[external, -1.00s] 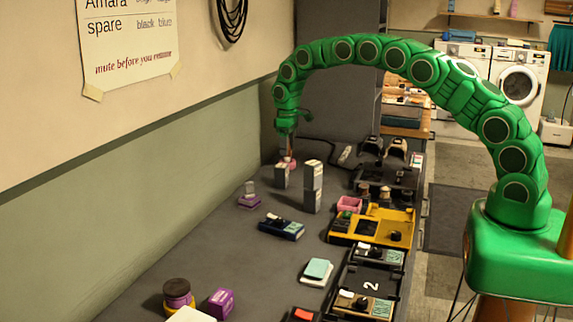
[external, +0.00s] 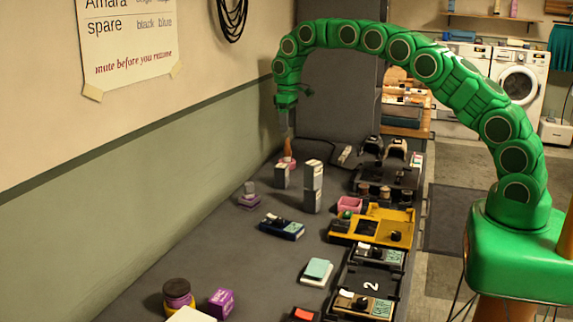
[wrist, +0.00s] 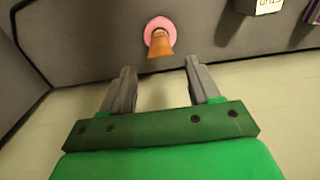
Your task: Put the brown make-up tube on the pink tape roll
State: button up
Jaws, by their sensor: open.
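The brown make-up tube (external: 288,146) stands upright on the pink tape roll (external: 286,163) at the far end of the dark table. In the wrist view the brown tube (wrist: 161,47) stands within the outline of the pink tape roll (wrist: 152,25), whose pink rim shows around its far end. My gripper (external: 284,132) is above the tube. In the wrist view my gripper (wrist: 159,67) is open and empty, with its fingers apart and the tube beyond the tips, clear of both.
Dark trays and a yellow tray (external: 402,222) line the right side. A wall runs along the left.

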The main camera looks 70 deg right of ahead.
notch_tip(320, 180, up, 3)
jog(key=shift+w+f, duration=0.1)
jog(key=s+a+r, duration=0.7)
jog(key=s+a, duration=0.1)
jog(key=s, duration=0.3)
jog(key=s+a+r, duration=0.7)
jog(key=s+a, duration=0.1)
jog(key=s, duration=0.4)
jog(key=s+a+f, duration=0.1)
jog(key=s+a, duration=0.2)
jog(key=s, duration=0.8)
jog(key=s+a+f+g, duration=0.1)
jog(key=s+a+f, duration=0.1)
jog(key=s, duration=0.9)
jog(key=s+a+f, duration=0.1)
jog(key=s+a, duration=0.3)
jog(key=s, duration=0.8)
jog(key=shift+a+f+g, duration=0.25)
jog(key=shift+a+g, duration=0.15)
jog(key=shift+s, duration=0.1)
